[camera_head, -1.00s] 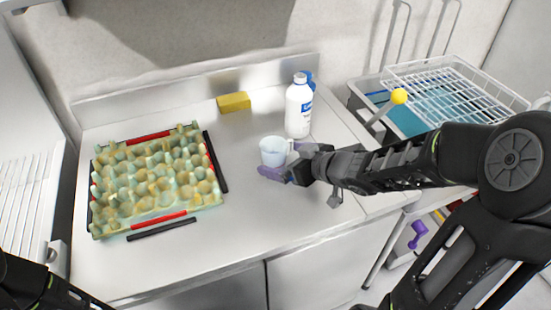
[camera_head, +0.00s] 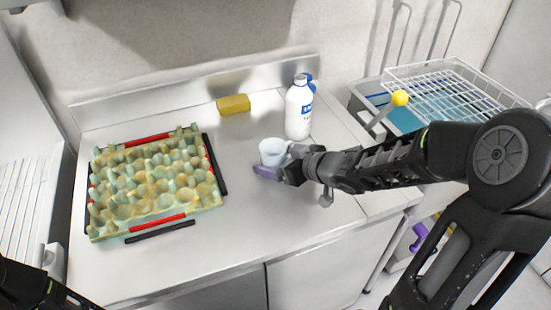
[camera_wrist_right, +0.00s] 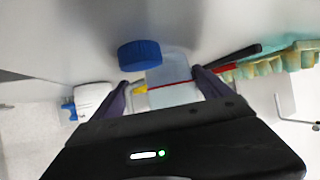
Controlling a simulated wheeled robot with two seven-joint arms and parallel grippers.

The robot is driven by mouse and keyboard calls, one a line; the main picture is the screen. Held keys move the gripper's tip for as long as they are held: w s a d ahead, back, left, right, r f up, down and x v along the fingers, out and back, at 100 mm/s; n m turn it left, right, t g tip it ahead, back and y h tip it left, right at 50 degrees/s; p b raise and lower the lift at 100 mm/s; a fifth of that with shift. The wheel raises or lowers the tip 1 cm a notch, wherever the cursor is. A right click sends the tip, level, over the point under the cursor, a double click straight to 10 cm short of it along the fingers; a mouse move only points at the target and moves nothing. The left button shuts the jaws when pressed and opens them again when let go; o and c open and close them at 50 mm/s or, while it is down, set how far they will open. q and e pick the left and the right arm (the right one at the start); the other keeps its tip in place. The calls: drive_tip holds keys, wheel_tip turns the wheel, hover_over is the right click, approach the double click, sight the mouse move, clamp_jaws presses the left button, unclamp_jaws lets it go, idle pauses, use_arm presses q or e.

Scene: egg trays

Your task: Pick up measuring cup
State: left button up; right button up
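The measuring cup (camera_head: 272,153) is a pale translucent cup standing upright on the counter, right of the egg tray. My right gripper (camera_head: 275,165) reaches in from the right at the cup, with one purple finger in front of it. In the right wrist view, the cup (camera_wrist_right: 170,82) lies between the two spread purple fingers of my right gripper (camera_wrist_right: 163,92). A gap shows on the left finger's side, so the gripper looks open. The cup's handle is hidden. My left gripper is out of view; only part of my left arm shows at lower left.
A white bottle (camera_head: 299,110) stands close behind the cup. A yellow sponge (camera_head: 233,104) lies at the back. The egg tray (camera_head: 155,185) fills the left of the counter. A blue round object (camera_wrist_right: 140,55) is near the cup. A wire rack (camera_head: 455,90) stands at right.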

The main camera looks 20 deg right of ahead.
drive_tip(key=c, duration=1)
drive_tip(key=shift+r, duration=0.15)
drive_tip(key=shift+r+p, duration=2.75)
drive_tip(key=shift+r, duration=2.1)
